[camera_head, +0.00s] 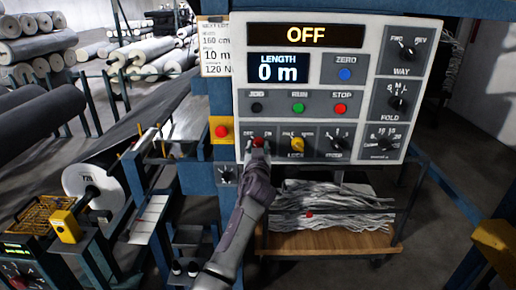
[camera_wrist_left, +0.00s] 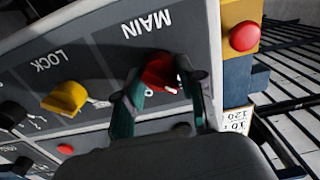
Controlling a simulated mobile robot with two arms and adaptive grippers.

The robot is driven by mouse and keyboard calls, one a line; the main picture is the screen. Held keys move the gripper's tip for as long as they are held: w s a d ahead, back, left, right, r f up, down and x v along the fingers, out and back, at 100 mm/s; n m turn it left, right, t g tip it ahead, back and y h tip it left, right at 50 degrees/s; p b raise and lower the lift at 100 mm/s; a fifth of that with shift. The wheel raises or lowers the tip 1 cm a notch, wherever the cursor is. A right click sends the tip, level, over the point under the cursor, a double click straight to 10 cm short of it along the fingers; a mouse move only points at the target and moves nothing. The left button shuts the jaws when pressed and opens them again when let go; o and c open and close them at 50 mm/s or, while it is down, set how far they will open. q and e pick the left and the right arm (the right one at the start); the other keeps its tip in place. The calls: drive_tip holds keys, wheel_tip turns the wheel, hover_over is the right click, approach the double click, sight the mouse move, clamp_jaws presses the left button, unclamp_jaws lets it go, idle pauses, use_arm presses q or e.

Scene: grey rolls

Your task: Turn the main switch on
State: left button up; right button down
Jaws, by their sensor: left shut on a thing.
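The main switch is a red knob (camera_head: 258,142) at the lower left of the white and grey control panel (camera_head: 241,60). The top display (camera_head: 305,35) reads OFF. My left gripper (camera_head: 259,152) reaches up from below to the knob. In the left wrist view, the red knob (camera_wrist_left: 160,72) sits under the word MAIN, which appears upside down. The fingers of my left gripper (camera_wrist_left: 163,88) are on either side of the knob and shut on it. The fingers hide part of the knob and its markings. My right gripper is not in view.
A yellow lock knob (camera_head: 297,144) sits just right of the main switch. A red button on a yellow box (camera_head: 221,131) is at the left. Below stands a wooden cart (camera_head: 330,240) with grey strips. Grey rolls (camera_head: 40,50) lie at the back left.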

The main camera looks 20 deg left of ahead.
use_arm(q)
drive_tip(key=c, duration=0.4)
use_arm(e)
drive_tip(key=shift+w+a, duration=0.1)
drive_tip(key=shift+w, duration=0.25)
